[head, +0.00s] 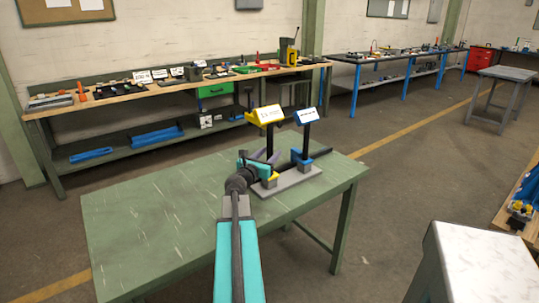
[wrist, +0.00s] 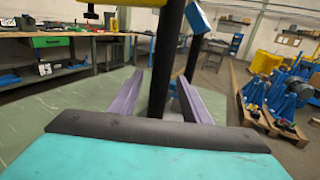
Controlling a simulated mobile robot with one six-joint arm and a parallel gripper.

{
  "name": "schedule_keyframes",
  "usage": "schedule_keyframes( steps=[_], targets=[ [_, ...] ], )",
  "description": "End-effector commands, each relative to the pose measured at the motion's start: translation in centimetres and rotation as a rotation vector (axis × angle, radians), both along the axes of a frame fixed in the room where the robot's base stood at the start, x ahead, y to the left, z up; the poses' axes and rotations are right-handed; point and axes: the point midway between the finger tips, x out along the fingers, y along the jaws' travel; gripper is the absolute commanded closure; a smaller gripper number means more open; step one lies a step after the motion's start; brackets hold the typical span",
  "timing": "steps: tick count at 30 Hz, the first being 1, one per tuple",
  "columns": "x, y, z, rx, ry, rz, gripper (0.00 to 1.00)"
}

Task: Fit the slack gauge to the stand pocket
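On the green table, a grey base plate (head: 290,188) carries two upright black posts. The left post has a yellow head with a white label (head: 265,115) and a yellow foot (head: 269,181). The right post has a blue head with a white label (head: 306,116) and a blue foot (head: 318,157). I cannot tell which part is the slack gauge or the pocket; lettering is too small. My gripper (head: 262,163) is at the left post. In the wrist view its two purple-grey fingers (wrist: 160,90) are apart, with the black post (wrist: 168,50) between them. Contact is unclear.
The green table (head: 140,225) is bare left of the base plate. A workbench with tools (head: 150,92) stands along the wall behind. A pale-topped table (head: 480,265) is at the right front, and a grey stool (head: 505,75) stands farther right.

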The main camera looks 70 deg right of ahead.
Motion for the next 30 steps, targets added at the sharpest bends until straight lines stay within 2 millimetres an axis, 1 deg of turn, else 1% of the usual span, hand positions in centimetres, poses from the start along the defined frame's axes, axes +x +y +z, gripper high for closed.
schedule_keyframes(
  steps=[2,8,14,30],
  targets=[
    [0.0,0.0,-0.4,0.005,-0.003,0.000,0.57],
    [0.0,0.3,-0.3,0.004,-0.001,0.001,0.57],
    [0.1,1.4,-0.3,0.003,-0.001,0.001,0.57],
    [0.8,7.3,-0.2,0.001,-0.001,0.002,0.57]
  ],
)
